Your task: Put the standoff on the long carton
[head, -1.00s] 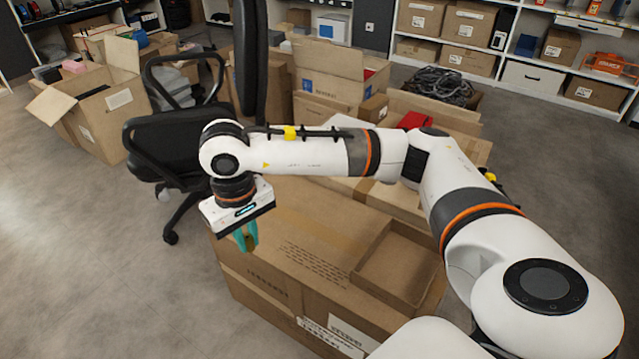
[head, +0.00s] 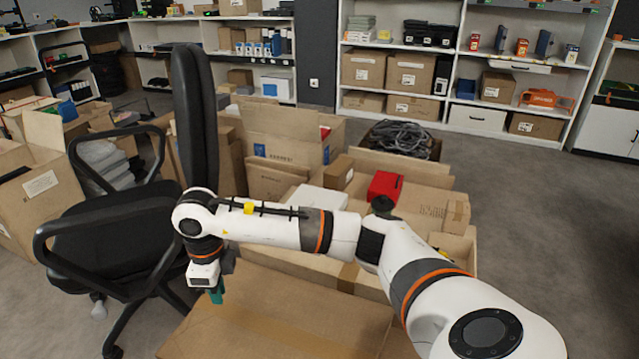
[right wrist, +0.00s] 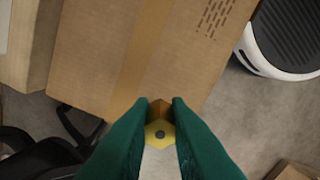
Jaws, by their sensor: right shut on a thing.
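My right gripper (head: 216,296) hangs down over the left edge area of a large closed carton (head: 290,322) in the foreground. In the right wrist view its green fingers (right wrist: 160,118) are shut on the standoff (right wrist: 160,133), a small brass-yellow hexagonal piece with a dark hole, seen end-on. In the head view the standoff is hidden. The taped carton (right wrist: 105,55) shows beyond the fingertips in the wrist view, with grey floor also below. Several cartons are here, and I cannot tell for certain which is the long one. My left gripper is not in view.
A black office chair (head: 110,235) stands close on the left. Behind my arm are an open carton (head: 285,135), a red box (head: 385,186) on a carton (head: 430,205), and a box of cables (head: 400,140). Shelves line the back. Floor at right is clear (head: 540,220).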

